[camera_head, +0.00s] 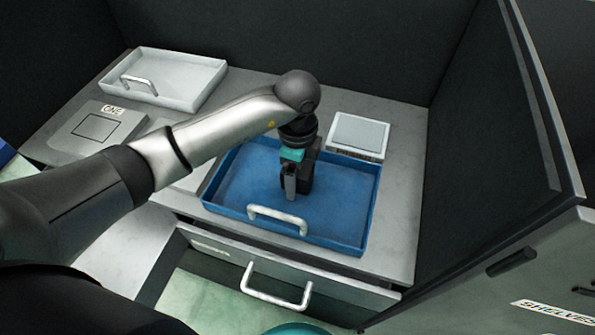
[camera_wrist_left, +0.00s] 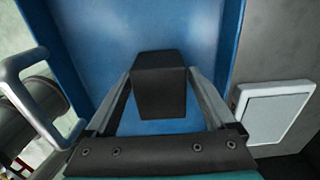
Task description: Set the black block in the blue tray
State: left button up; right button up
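The blue tray (camera_head: 363,213) sits on the grey worktop, with a white handle on its near side. Its blue floor (camera_wrist_left: 95,30) fills much of the left wrist view. My left gripper (camera_head: 293,188) reaches down inside the tray area, near its middle. In the left wrist view the black block (camera_wrist_left: 160,88) lies between the fingertips of this gripper (camera_wrist_left: 160,80), which appear to press on both its sides. In the head view the fingers and wrist partly hide the block. I cannot tell whether its underside touches the tray floor. My right gripper does not show.
A white tray (camera_head: 180,78) with a handle stands at the back left. A small pale square box (camera_head: 358,135) stands behind the blue tray. An open drawer (camera_head: 290,272) juts out below the worktop. A dark wall panel (camera_head: 490,150) rises on the right.

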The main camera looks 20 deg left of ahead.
pick_arm(q)
notch_tip(320, 180, up, 12)
jog(key=p, duration=0.2)
jog(key=shift+r+p, duration=0.2)
jog(key=shift+p, duration=0.2)
